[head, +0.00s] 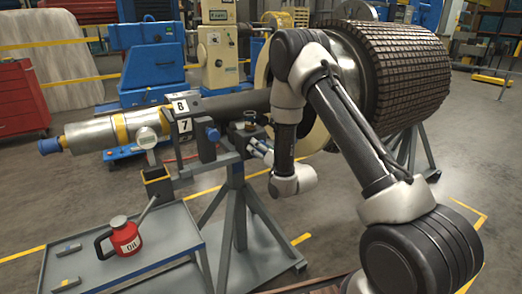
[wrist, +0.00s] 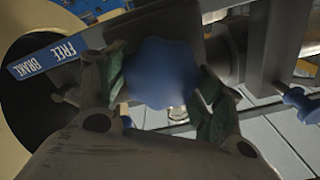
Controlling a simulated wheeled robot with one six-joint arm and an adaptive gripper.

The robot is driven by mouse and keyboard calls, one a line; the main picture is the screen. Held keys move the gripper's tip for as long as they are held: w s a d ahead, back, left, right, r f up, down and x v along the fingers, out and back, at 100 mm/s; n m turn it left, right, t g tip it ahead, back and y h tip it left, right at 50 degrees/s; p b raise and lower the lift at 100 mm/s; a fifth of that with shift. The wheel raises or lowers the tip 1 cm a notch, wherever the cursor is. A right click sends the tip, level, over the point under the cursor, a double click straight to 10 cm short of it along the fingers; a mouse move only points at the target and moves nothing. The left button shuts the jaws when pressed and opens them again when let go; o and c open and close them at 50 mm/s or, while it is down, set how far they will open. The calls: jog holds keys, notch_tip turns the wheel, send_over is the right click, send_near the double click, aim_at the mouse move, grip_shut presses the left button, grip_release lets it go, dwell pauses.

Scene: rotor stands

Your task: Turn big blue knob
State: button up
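The big blue knob (wrist: 162,73) is in the middle of the wrist view, in front of a grey metal bracket. My gripper (wrist: 162,75) has one green-padded finger on each side of the knob, and both pads appear to press against its rim. In the head view my gripper (head: 259,148) reaches the right side of the grey stand (head: 238,205), just below its top. I cannot make out the gripped knob there. A blue plate lettered FREE and BRAKE (wrist: 60,52) is left of the knob in the wrist view.
A smaller blue knob (wrist: 297,98) is at the right of the wrist view. A blue-faced part (head: 212,133) sits on the stand top. A silver cylinder (head: 90,135) extends left. A red oil can (head: 122,238) stands on a grey cart (head: 170,240). A large dark rotor (head: 410,75) is behind my arm.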

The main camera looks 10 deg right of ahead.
jog(key=shift+o, duration=0.8)
jog(key=v, duration=1.2)
